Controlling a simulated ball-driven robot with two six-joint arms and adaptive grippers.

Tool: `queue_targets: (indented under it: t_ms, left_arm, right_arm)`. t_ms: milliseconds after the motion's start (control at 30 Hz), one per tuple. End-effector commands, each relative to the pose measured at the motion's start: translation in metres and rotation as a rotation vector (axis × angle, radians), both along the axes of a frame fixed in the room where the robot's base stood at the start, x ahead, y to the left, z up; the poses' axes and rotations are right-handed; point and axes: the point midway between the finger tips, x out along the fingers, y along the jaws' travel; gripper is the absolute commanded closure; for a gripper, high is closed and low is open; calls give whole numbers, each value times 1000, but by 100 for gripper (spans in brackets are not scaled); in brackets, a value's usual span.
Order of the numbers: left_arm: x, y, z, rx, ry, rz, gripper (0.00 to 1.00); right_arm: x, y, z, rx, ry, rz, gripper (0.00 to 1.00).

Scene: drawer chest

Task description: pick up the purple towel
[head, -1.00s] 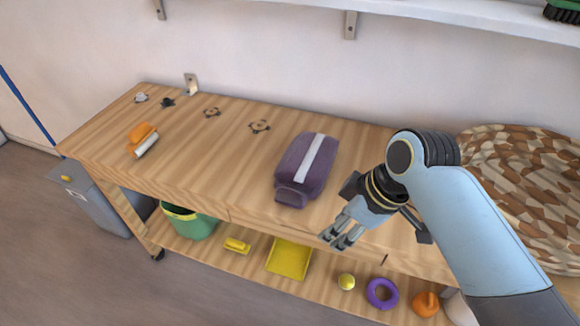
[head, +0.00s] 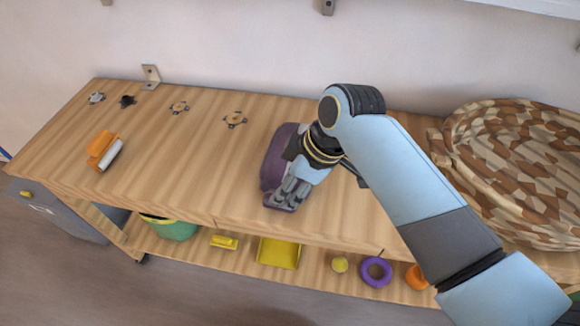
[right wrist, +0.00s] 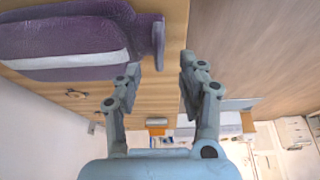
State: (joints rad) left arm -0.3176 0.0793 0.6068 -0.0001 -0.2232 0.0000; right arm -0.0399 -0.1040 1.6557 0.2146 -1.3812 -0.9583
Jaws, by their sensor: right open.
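The purple towel (head: 274,165) is a thick folded bundle with a pale band, lying on the wooden workbench. My right arm and wrist hide much of it in the head view. My right gripper (head: 287,197) is over its near end, with the fingers pointing down toward the bench front. In the right wrist view the towel (right wrist: 100,35) lies to the left, its narrow end just beyond the gap of my right gripper (right wrist: 160,62). The fingers are apart with nothing between them. I cannot tell if they touch the towel. My left gripper is not in view.
On the workbench (head: 190,140) an orange-and-white object (head: 104,150) and several small knob-like parts lie left. A brown patterned basket-like object (head: 515,170) stands right. The bench middle is clear.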

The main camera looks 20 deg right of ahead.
Motion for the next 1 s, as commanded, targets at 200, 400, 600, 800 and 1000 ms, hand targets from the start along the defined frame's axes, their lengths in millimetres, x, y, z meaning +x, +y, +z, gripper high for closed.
queue_targets:
  t_ms: [200, 400, 600, 800, 1000]
  left_arm:
    - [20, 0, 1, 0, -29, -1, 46]
    - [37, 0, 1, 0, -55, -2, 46]
    - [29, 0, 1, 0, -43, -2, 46]
    - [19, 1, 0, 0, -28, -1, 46]
    - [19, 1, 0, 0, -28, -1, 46]
  right_arm:
    - [11, 12, -28, 1, 2, 0, 60]
    - [14, 17, -43, 0, 0, 0, 60]
    - [14, 17, -43, -1, -1, 0, 62]
    - [14, 17, -43, 0, 0, -1, 88]
    - [14, 16, -43, 0, 0, -1, 100]
